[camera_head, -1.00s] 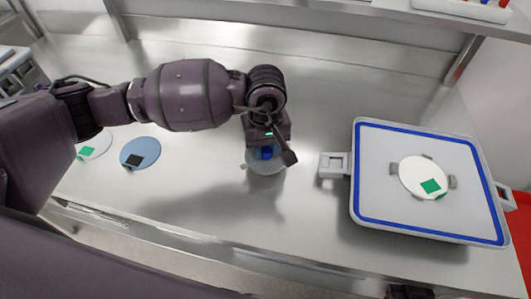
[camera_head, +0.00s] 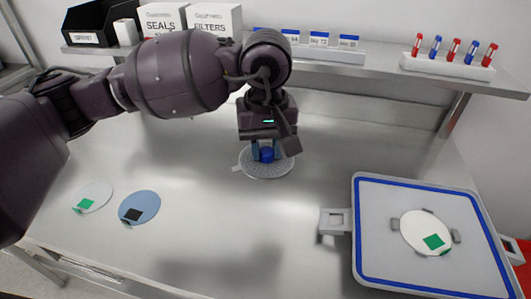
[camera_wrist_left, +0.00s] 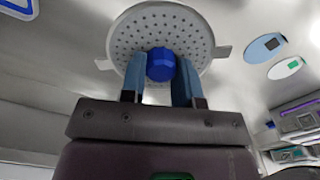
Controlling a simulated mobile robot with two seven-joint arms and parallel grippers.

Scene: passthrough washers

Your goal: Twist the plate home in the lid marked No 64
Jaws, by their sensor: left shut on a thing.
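My left gripper (camera_head: 263,152) is shut on the blue knob (camera_wrist_left: 160,65) of a round, perforated grey plate (camera_head: 270,172). The left wrist view shows the plate (camera_wrist_left: 140,32) with small holes and tabs at its rim, the two fingers on either side of the knob. The plate is over the steel table, left of the lid. The lid (camera_head: 378,262) is a pale grey square with a blue border, at the right. A white disc (camera_head: 418,226) with a green square is at its middle, with grey lugs around it. No number is readable on the lid. My right gripper is not in view.
A white disc (camera_head: 98,192) with a green square and a blue disc (camera_head: 143,200) with a black square lie on the table at left. A latch block (camera_head: 335,222) is at the lid's left side. A shelf (camera_head: 385,75) with boxes, labelled cards and tubes spans the back.

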